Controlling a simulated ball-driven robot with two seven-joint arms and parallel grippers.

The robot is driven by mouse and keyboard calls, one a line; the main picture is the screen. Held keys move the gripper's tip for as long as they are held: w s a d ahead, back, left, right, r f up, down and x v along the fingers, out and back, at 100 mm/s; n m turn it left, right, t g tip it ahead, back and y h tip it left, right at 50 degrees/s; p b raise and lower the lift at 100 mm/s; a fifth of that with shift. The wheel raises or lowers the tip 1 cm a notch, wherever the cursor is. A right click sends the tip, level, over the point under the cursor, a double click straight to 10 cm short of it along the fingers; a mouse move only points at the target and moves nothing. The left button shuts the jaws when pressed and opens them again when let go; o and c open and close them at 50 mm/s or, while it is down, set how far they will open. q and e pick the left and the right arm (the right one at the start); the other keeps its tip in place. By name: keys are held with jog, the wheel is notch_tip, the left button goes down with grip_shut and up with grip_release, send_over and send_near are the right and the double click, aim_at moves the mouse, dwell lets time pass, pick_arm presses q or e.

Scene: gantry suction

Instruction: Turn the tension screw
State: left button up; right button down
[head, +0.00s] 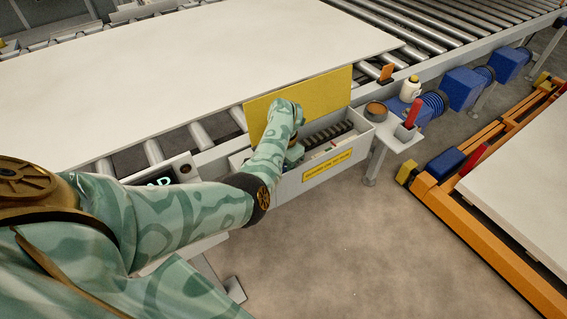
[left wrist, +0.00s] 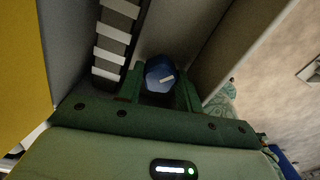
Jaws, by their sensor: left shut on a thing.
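The tension screw (left wrist: 160,70) shows in the left wrist view as a blue, faceted head with a pale mark on its face. It sits inside an open grey box (head: 315,178) that carries a yellow label. My left gripper (left wrist: 160,82) reaches down into the box, and its two dark green fingers are shut on the blue head, one on each side. In the head view my arm and wrist hide the screw and most of the gripper. My right gripper is in neither view.
A raised yellow cover (head: 330,95) stands behind the box. A dark belt with pale bars (left wrist: 118,35) runs beside the screw. A small side table (head: 395,138) holds a brown bowl (head: 376,110) and a red-handled item (head: 411,115). Floor in front is clear.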

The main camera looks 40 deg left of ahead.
pick_arm(q)
jog(key=m+p, duration=0.1)
jog(key=m, duration=0.3)
jog(key=shift+r, duration=0.15)
jog(key=shift+m+p, duration=0.7)
jog(key=shift+m, duration=1)
jog(key=o, duration=1)
jog(key=shift+d, duration=0.1)
jog(key=shift+f, duration=0.2)
jog(key=shift+f, duration=0.1)
jog(key=shift+d, duration=0.1)
